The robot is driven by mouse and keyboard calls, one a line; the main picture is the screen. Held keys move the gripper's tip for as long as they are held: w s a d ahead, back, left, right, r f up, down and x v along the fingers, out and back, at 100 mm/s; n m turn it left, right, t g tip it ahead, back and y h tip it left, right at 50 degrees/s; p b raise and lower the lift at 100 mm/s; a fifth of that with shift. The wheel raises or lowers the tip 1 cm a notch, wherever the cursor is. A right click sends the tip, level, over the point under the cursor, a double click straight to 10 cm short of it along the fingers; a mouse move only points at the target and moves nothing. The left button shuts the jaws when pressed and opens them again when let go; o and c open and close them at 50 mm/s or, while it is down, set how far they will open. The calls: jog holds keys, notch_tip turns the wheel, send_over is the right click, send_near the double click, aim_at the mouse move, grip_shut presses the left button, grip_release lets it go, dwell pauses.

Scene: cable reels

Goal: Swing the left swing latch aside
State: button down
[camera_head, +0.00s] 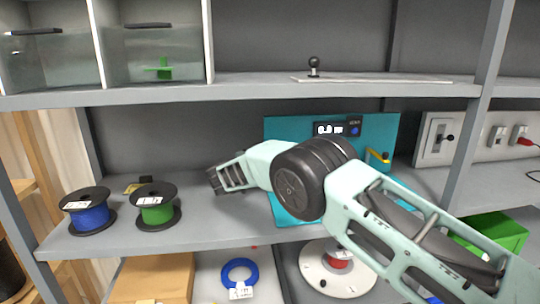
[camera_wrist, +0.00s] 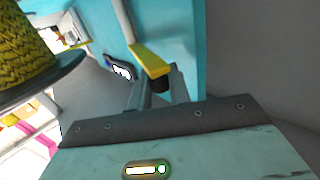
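A yellow latch bar (camera_wrist: 148,58) with a dark knob at its near end (camera_wrist: 160,83) shows on the teal panel in the wrist view. My gripper (camera_wrist: 159,92) has its two fingers apart, with the knob lined up between their tips; I cannot tell whether they touch it. In the head view my gripper (camera_head: 216,181) is at the left of the teal panel (camera_head: 280,128), and the left latch cannot be made out there. Another yellow latch (camera_head: 378,158) with a dark knob is on the panel's right side.
A yellow-wound reel (camera_wrist: 25,50) is close at the left of the wrist view. Blue (camera_head: 88,211) and green (camera_head: 155,207) reels stand on the shelf left of my gripper. The upper shelf (camera_head: 250,88) runs above my arm. A box (camera_head: 155,277) is below.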

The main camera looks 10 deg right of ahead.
jog(key=c, duration=1.4)
grip_release()
jog(key=shift+d+r, duration=0.15)
jog(key=shift+o, duration=0.2)
jog(key=shift+s+a, duration=0.3)
jog(key=shift+a, duration=0.15)
jog(key=b+v, duration=0.4)
jog(key=v, duration=1.2)
jog(key=shift+s+a, duration=0.15)
